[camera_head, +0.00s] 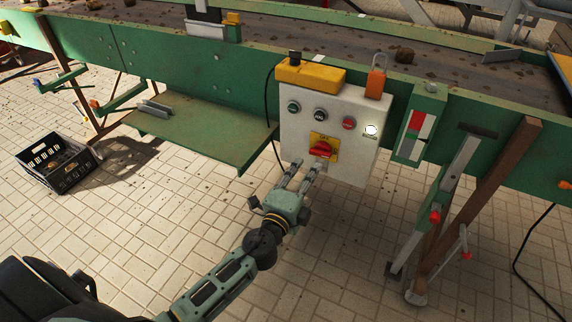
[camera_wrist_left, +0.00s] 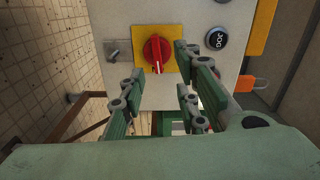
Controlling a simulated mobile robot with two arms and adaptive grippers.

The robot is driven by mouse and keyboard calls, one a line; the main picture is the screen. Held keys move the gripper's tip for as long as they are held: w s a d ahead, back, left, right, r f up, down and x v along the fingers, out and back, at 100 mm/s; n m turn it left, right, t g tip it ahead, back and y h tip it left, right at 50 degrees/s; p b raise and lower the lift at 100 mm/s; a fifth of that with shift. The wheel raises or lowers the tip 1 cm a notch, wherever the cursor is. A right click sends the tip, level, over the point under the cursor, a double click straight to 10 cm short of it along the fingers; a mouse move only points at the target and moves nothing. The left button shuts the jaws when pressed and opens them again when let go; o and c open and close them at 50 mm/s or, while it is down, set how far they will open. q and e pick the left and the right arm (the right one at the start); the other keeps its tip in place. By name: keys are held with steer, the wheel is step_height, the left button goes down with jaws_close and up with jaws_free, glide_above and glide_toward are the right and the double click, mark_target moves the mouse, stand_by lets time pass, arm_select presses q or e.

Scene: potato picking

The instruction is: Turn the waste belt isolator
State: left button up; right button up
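The waste belt isolator is a red rotary knob (camera_head: 320,149) on a yellow square plate, low on the front of a white control box (camera_head: 350,165). In the left wrist view the red knob (camera_wrist_left: 156,53) shows a white mark at its lower end. My left gripper (camera_head: 307,167) is in front of the box's lower part, just below the knob. In the wrist view its two fingers (camera_wrist_left: 158,72) stand apart with nothing between them, and the knob shows beyond, between the tips. I cannot tell whether a finger touches the box. My right gripper is not in view.
Push buttons (camera_head: 320,114) and a lit white lamp (camera_head: 371,131) sit above the knob. An orange padlock (camera_head: 376,80) is at the box's top right. A green shelf (camera_head: 200,135) juts out at left. A black crate (camera_head: 55,163) stands on the tiled floor.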

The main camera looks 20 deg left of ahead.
mark_target(319, 155)
arm_select(q)
steer(key=w, duration=0.8)
steer(key=shift+w+d+f, duration=0.1)
steer(key=shift+w+f, duration=0.05)
steer(key=shift+f, duration=0.15)
jaws_close()
